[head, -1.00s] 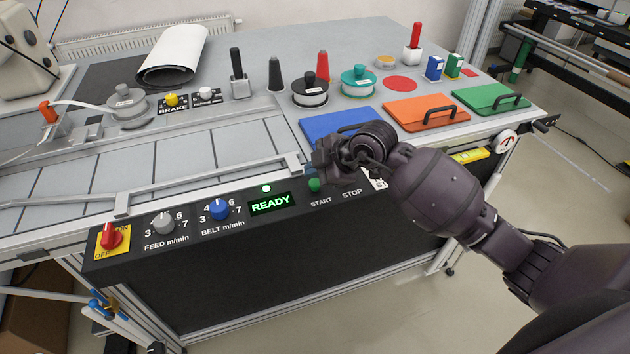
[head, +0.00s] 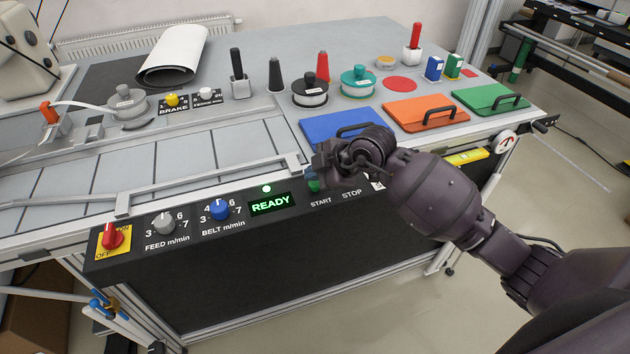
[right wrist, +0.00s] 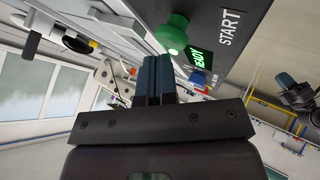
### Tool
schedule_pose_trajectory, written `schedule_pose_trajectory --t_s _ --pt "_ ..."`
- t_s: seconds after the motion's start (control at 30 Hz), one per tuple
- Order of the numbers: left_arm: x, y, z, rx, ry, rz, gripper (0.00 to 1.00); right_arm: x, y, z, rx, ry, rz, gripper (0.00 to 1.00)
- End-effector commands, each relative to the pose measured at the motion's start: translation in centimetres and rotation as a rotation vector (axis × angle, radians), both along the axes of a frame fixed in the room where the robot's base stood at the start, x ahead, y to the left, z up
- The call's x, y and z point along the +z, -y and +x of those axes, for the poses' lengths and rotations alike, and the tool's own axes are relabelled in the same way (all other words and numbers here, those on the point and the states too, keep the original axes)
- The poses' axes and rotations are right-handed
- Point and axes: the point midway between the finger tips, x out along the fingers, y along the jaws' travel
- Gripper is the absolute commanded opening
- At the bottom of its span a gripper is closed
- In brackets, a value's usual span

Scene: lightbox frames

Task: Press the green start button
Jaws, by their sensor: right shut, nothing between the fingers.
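The green start button (head: 312,183) sits on the black front panel above the word START, partly covered by my right gripper in the head view. In the right wrist view the round green button (right wrist: 173,33) stands just beyond the fingertips and slightly to their right. My right gripper (right wrist: 158,62) is shut and empty, its two dark blue fingers side by side. In the head view my right gripper (head: 318,171) hangs right at the button; I cannot tell whether it touches.
A READY display (head: 270,203) glows green with a lit green lamp (head: 266,188) above it. The STOP label (head: 351,194) is right of START. A blue knob (head: 219,209) and a red switch (head: 112,236) lie left. A blue lid (head: 325,127) is behind the gripper.

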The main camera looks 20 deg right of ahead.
Motion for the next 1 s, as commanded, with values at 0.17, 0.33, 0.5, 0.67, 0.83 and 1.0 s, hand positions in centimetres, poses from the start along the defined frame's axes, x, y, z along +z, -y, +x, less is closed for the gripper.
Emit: schedule_pose_trajectory --t_s 0.17,0.33,0.5,0.67,0.83,1.0 --pt "0.10 0.04 0.22 -0.001 0.004 -0.001 0.00 0.01 -0.02 0.01 0.000 0.000 0.000 0.00" --pt "0.20 0.07 0.41 -0.002 0.008 0.000 0.00 -0.08 -0.02 0.01 0.001 0.000 0.001 0.00" --pt "0.22 0.09 0.48 -0.003 0.009 -0.001 0.00 -0.24 -0.04 0.01 0.001 0.000 0.001 0.00" --pt "0.21 0.08 0.46 -0.002 0.009 0.000 0.00 -0.39 -0.05 0.01 0.001 0.001 0.000 0.00" --pt "0.18 0.07 0.41 -0.002 0.008 0.000 0.00 -0.55 -0.05 0.01 0.001 0.001 0.000 0.00" --pt "0.06 0.04 0.18 -0.001 0.003 -0.001 0.00 -0.72 -0.04 0.01 0.001 0.000 0.001 0.00"
